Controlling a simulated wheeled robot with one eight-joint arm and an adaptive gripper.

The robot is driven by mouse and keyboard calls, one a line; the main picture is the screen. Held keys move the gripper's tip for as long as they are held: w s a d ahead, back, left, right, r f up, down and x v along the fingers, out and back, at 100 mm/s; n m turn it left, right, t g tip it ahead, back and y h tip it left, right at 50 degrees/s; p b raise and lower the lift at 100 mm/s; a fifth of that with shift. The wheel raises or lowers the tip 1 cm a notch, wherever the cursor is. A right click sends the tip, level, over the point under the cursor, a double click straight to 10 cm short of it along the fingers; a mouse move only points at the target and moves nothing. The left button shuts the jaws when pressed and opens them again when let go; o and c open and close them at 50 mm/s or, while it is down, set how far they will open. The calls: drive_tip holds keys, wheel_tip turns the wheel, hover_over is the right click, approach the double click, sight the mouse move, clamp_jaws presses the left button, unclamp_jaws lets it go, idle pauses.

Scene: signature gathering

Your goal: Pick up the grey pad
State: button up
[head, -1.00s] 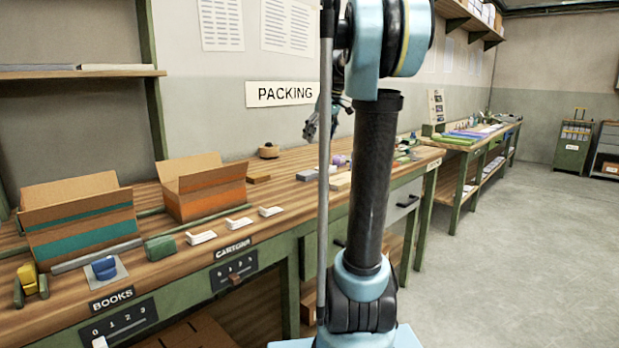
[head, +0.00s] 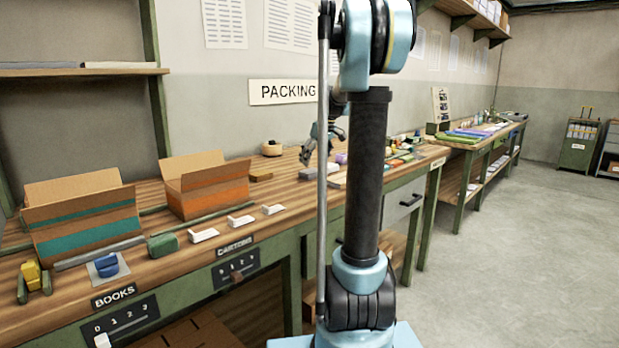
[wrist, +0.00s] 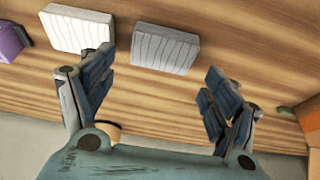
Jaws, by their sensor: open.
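The grey pad (wrist: 165,46), a flat block with a ribbed top, lies on the wooden bench beyond my fingertips in the wrist view. It also shows in the head view (head: 308,174), below my gripper. My gripper (wrist: 160,64) is open and empty, its fingers spread to either side of the pad's near edge but apart from it. In the head view my gripper (head: 317,154) hangs above the bench, partly hidden by my arm.
A whiter ribbed pad (wrist: 77,28) lies close left of the grey pad in the wrist view, with a purple block (wrist: 10,42) beyond. An orange-banded carton (head: 205,188) stands left in the head view. Bare wood surrounds the grey pad's near side.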

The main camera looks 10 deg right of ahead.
sight(311, 171)
drive_tip(key=shift+s+x, duration=0.15)
drive_tip(key=shift+x, duration=1.2)
drive_tip(key=shift+s+x, duration=0.2)
drive_tip(key=shift+x, duration=1.15)
drive_tip(key=shift+d+f, duration=0.1)
drive_tip(key=c, duration=0.6)
